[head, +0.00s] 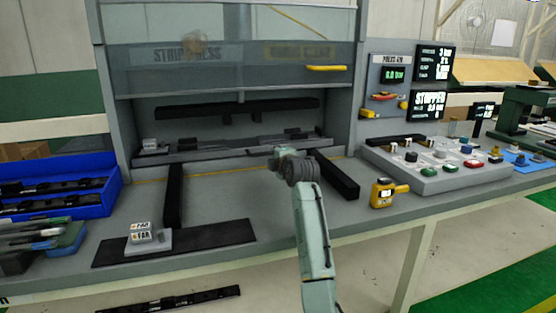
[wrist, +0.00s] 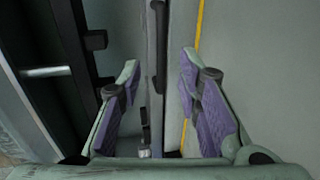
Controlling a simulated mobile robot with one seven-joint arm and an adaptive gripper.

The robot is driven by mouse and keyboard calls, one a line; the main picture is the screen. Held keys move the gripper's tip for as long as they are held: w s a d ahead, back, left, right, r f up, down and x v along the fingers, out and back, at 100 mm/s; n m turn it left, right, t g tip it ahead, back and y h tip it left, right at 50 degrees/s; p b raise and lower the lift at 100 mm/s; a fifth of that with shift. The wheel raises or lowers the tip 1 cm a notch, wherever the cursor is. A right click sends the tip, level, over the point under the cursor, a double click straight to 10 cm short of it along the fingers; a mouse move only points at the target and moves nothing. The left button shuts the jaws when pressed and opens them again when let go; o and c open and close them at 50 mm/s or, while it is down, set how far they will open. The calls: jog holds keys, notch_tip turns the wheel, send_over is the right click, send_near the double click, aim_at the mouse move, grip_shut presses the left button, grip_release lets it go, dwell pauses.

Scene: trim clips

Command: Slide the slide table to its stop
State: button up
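The slide table (head: 235,150) appears to be the low grey plate with black parts inside the press opening, between two black rails. The left rail (head: 174,195) and right rail (head: 336,177) run forward onto the bench. My gripper (head: 284,153) is at the front edge of the plate, right of its middle. In the wrist view my gripper (wrist: 160,68) is open, with purple-lined fingers apart. A narrow grey and black edge (wrist: 157,60) passes between the fingers. I cannot tell whether either finger touches it.
A black upper bar (head: 238,108) hangs above the plate, under a raised guard with a yellow handle (head: 327,68). A yellow line (wrist: 199,35) crosses the bench.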

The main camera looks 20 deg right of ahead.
jog(key=shift+v, duration=1.75)
